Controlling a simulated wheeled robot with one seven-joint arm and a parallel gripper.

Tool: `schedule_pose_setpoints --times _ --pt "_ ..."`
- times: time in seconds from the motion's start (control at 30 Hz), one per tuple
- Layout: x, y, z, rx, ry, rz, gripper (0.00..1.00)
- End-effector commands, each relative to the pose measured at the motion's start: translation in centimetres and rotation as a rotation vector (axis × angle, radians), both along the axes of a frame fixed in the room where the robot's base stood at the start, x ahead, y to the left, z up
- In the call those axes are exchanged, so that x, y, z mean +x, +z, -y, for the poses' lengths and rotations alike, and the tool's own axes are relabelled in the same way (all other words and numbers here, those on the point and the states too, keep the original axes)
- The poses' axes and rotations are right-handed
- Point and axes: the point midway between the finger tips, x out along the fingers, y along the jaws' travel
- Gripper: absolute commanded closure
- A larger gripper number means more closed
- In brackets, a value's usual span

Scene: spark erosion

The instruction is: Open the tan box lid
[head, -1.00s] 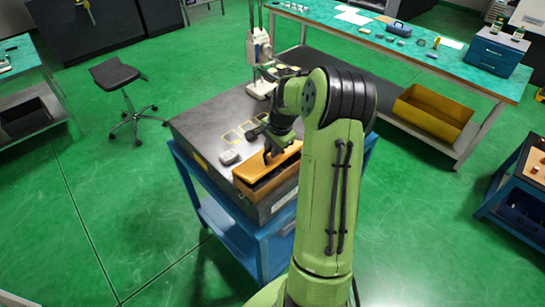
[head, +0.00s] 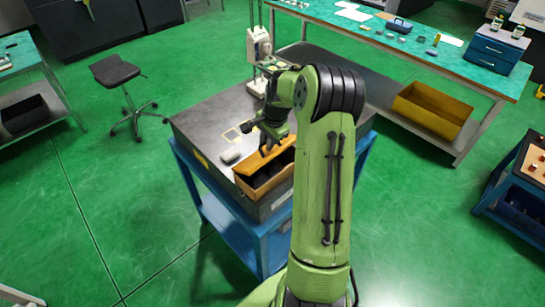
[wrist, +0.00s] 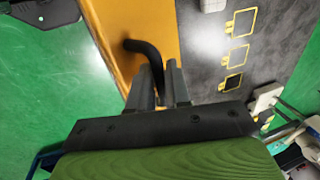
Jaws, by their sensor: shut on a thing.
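The tan box (head: 268,184) sits on the dark slab on the blue cart, near its front edge. Its lid (head: 254,162) is tilted up along the far side, and the dark inside of the box shows. My gripper (head: 268,150) is at the lid from above. In the wrist view the lid (wrist: 122,25) fills the upper left, with a black curved handle (wrist: 147,52) standing on it. My gripper (wrist: 160,88) is shut on this handle, whose end runs down between the fingers. My arm hides part of the box's right side.
A small grey object (head: 230,156) lies on the dark slab (head: 205,122) left of the lid, near yellow outlined squares. A white stand (head: 259,50) rises at the slab's back. A yellow bin (head: 432,110) sits under the teal bench at right.

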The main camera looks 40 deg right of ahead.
Motion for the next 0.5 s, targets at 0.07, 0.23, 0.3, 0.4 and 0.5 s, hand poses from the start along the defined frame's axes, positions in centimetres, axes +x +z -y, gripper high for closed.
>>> schedule_pose_setpoints --times 0.07,0.23,0.3,0.4,0.5 --pt "0.6 0.3 -0.1 0.001 0.003 0.001 0.97" --pt "1.5 0.7 -0.2 0.002 0.004 0.000 0.97" --pt "1.6 0.7 -0.2 0.002 0.003 0.000 0.97" --pt "1.6 0.6 -0.2 0.001 0.002 0.000 0.97" --pt "1.6 0.7 -0.1 0.001 0.002 0.000 0.97"
